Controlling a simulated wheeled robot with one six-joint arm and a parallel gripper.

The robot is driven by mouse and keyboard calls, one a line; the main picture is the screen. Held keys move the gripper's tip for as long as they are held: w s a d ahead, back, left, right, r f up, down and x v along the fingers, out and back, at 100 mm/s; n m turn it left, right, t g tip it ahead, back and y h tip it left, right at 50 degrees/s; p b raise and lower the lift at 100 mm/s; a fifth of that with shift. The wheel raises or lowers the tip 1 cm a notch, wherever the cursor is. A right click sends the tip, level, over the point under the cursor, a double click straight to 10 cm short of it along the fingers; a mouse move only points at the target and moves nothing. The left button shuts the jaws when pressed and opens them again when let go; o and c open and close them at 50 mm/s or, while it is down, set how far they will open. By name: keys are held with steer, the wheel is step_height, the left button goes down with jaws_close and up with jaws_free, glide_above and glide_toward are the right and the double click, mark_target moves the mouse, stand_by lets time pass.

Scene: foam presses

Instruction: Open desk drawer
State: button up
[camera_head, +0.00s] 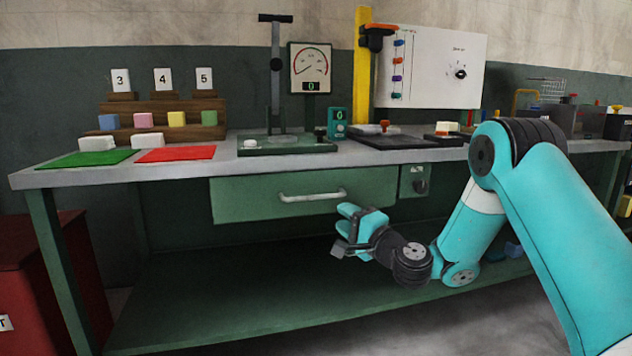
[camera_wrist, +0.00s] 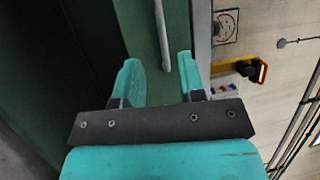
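The green desk drawer (camera_head: 240,200) sits under the desk top, and its front looks flush with the desk. Its pale bar handle (camera_head: 312,196) runs across the front. My gripper (camera_head: 347,226) is below and a little right of the handle in the head view. In the wrist view my gripper (camera_wrist: 158,72) is open, its two teal fingers apart. The handle (camera_wrist: 161,36) shows ahead, with its near end between the fingertips in the picture. The drawer front (camera_wrist: 140,30) lies behind it. I cannot tell any contact; the fingers look empty.
The grey desk top (camera_head: 225,158) bears a green mat (camera_head: 88,158), a red mat (camera_head: 176,154) and a press (camera_head: 276,90). A small box with a dark knob (camera_head: 415,182) is right of the drawer. A red bin (camera_head: 45,260) stands at left. The lower shelf (camera_head: 230,305) looks mostly clear.

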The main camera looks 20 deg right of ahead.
mark_target(317, 198)
steer(key=p+x, duration=0.5)
steer(key=x, duration=0.6)
jaws_close()
